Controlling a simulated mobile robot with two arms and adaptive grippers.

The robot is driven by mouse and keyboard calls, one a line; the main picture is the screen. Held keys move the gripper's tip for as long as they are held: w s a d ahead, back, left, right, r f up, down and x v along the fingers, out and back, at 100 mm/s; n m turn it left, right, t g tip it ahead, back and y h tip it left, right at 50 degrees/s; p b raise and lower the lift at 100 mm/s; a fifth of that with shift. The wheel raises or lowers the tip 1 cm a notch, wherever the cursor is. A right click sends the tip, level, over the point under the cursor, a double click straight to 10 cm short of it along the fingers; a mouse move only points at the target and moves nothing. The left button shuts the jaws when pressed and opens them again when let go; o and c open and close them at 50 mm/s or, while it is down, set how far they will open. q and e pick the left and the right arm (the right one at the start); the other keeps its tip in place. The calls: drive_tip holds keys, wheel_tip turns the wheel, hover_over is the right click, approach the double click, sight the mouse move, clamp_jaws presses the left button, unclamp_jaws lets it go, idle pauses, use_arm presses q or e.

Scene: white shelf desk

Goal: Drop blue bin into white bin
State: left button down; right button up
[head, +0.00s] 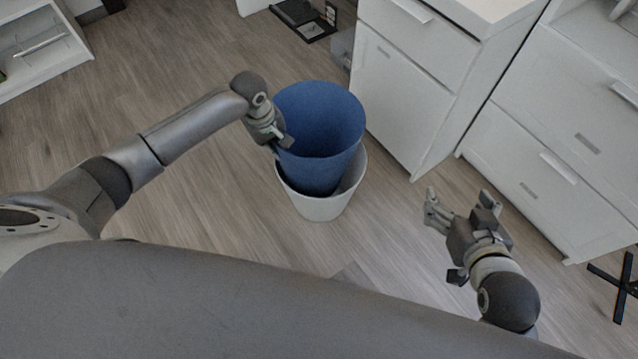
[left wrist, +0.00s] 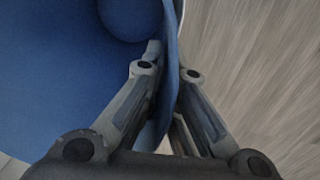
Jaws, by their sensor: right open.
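The blue bin (head: 320,130) is upright, with its lower part inside the mouth of the white bin (head: 322,208) and its upper part standing well above the white rim. The white bin stands on the floor. My left gripper (head: 281,146) is at the left side of the blue bin's rim. In the left wrist view my left gripper (left wrist: 170,72) has one finger inside and one outside the blue bin's wall (left wrist: 60,70), closed on it. My right gripper (head: 460,203) is open and empty, to the right of the bins. The blue bin's base is hidden inside the white bin.
A white drawer cabinet (head: 400,100) stands just behind and right of the bins. Another white drawer unit (head: 560,140) is further right. A white shelf (head: 40,45) is at the far left. The wood floor (head: 180,220) left of the bins is clear.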

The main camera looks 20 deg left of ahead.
use_arm(q)
drive_tip(key=c, duration=1.6)
unclamp_jaws()
drive_tip(key=shift+o, duration=0.2)
wheel_tip(320, 180, up, 12)
drive_tip(key=s+a, duration=0.1)
drive_tip(key=shift+s, duration=0.1)
